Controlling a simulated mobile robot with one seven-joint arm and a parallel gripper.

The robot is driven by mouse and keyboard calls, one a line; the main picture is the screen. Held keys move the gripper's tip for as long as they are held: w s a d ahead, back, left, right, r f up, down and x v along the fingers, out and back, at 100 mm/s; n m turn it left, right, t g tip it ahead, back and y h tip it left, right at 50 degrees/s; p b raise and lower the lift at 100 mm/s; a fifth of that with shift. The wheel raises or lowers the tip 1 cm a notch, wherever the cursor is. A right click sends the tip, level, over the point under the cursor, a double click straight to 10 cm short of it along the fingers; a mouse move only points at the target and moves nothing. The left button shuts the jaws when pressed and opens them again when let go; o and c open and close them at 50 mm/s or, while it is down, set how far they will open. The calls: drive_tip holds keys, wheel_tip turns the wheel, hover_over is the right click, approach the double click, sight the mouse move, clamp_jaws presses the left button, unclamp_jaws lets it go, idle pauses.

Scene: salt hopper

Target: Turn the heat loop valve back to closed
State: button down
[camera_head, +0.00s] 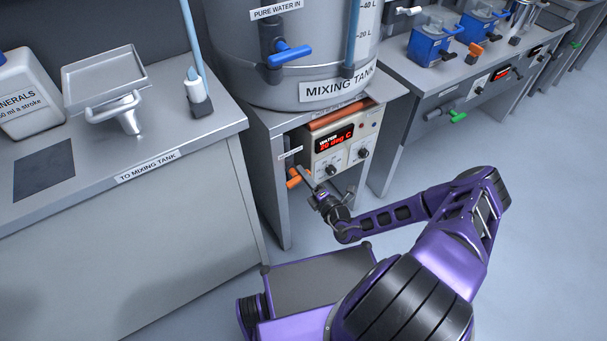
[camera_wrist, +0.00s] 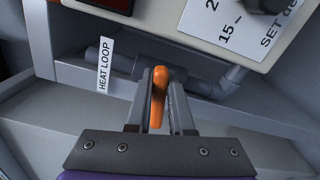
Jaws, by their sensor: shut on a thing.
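The heat loop valve has an orange handle (camera_head: 293,181) below and left of the temperature box under the mixing tank. In the wrist view the orange handle (camera_wrist: 158,97) stands between the two fingers of my gripper (camera_wrist: 160,112), pointing towards the camera. The gripper is shut on it. A label reading HEAT LOOP (camera_wrist: 105,65) is on the left of the handle. In the head view my gripper (camera_head: 312,182) reaches the valve from the right. The valve body and pipe (camera_wrist: 190,65) are partly hidden behind the fingers.
The temperature box (camera_head: 340,143) shows "WATER 20 deg C" and has knobs. The mixing tank (camera_head: 300,50) with a blue-handled valve (camera_head: 290,55) stands above. A grey counter (camera_head: 190,130) is on the left, another bench (camera_head: 440,85) on the right.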

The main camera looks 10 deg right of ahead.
drive_tip(key=shift+f+m, duration=0.25)
drive_tip(key=shift+m, duration=0.75)
drive_tip(key=c, duration=0.8)
unclamp_jaws()
drive_tip(key=shift+s, duration=0.1)
drive_tip(key=p+v, duration=0.1)
drive_tip(key=v, duration=1.6)
drive_tip(key=shift+s, duration=0.15)
drive_tip(key=shift+r, duration=0.1)
